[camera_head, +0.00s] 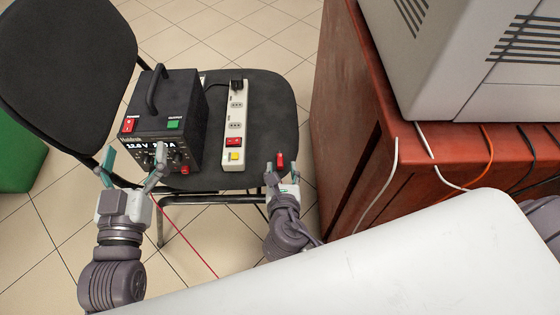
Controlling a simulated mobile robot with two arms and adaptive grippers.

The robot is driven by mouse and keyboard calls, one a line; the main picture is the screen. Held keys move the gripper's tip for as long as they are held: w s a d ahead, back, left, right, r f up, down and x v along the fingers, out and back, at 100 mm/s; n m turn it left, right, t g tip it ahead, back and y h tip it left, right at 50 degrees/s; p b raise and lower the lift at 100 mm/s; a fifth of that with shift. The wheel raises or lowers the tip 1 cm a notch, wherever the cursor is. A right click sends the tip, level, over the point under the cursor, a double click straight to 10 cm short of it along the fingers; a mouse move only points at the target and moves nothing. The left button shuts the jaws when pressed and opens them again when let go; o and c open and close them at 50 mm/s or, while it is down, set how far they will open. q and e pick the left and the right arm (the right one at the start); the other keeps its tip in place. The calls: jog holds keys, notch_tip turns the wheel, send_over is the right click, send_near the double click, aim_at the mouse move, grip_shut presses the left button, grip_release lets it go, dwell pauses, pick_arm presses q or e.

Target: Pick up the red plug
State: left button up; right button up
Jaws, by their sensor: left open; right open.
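A small red piece, which looks like the red plug (280,160), shows at the front right edge of the black chair seat (272,115). My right gripper (281,168) is open, with its fingertips around or just in front of the red piece; I cannot tell whether they touch it. My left gripper (133,168) is open and empty in front of the black power supply (183,110). A thin red cable (185,237) runs from near my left gripper down to the right; its ends are hidden.
A white power strip (235,125) with a black plug (237,85) in it lies on the seat beside the power supply. A reddish wooden cabinet (345,130) stands at the right, carrying a grey machine (450,60). Several cables hang there. A green bin (18,155) is at the left.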

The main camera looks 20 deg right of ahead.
aim_at(280, 160)
jog(key=b+x, duration=0.1)
jog(key=x, duration=0.2)
jog(key=shift+w+a+f+b, duration=0.1)
jog(key=shift+w+f+b, duration=0.15)
jog(key=shift+b, duration=0.1)
jog(key=shift+w, duration=0.15)
pick_arm(q)
notch_tip(280, 160, up, 8)
jog(key=s+t+h, duration=0.1)
jog(key=s+t, duration=0.1)
jog(key=t, duration=0.3)
jog(key=shift+s+d+t+h, duration=0.25)
jog(key=shift+s+t+h, duration=0.05)
jog(key=shift+h, duration=0.1)
pick_arm(e)
grip_shut()
